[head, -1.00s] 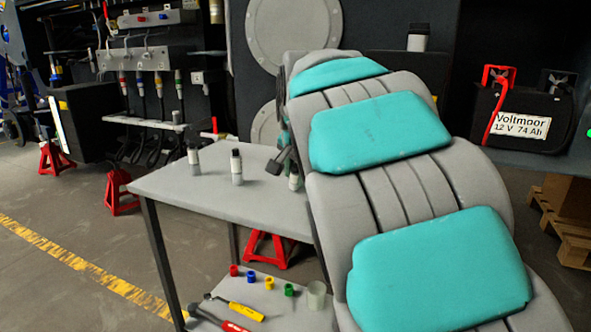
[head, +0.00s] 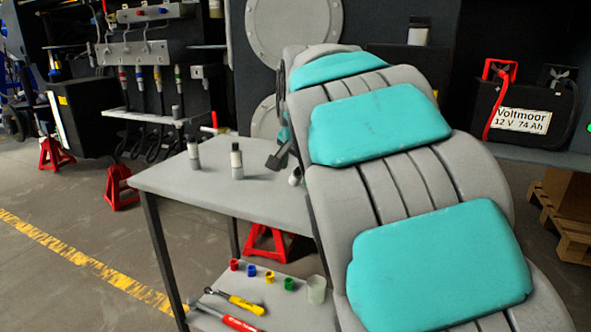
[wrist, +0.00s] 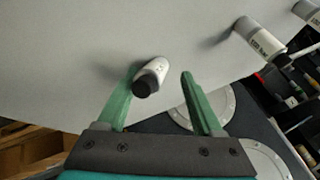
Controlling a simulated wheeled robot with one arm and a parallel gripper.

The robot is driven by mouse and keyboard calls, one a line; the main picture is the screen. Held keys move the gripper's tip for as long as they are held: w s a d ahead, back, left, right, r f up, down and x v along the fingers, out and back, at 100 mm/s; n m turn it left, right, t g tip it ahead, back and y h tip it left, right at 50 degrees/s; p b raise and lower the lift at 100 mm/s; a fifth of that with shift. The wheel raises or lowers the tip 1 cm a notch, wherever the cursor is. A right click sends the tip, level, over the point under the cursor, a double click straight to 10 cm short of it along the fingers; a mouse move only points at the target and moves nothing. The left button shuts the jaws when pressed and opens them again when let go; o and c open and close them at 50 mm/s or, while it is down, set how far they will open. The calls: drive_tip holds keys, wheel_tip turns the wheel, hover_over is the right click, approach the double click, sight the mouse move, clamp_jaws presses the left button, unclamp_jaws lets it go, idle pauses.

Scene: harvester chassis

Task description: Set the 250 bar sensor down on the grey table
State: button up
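A small white sensor with a black cap (wrist: 153,73) is at the grey table (wrist: 80,55) in the wrist view, between my gripper's green fingers and close to the left one. My gripper (wrist: 158,75) is open, with a clear gap to the right finger. Two similar sensors stand upright on the table, a left one (head: 193,153) and a middle one (head: 236,162). Their labels are too small to read.
The padded grey and teal column (head: 410,190) blocks the table's right end. A lower shelf (head: 285,310) holds coloured caps, a cup (head: 316,290) and tools. The table's front left is clear. Red stands (head: 120,188) are on the floor.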

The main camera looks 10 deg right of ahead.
drive_tip(key=v, duration=0.7)
drive_tip(key=shift+s+r+b, duration=0.25)
drive_tip(key=shift+r+b, duration=0.05)
drive_tip(key=shift+r, duration=0.05)
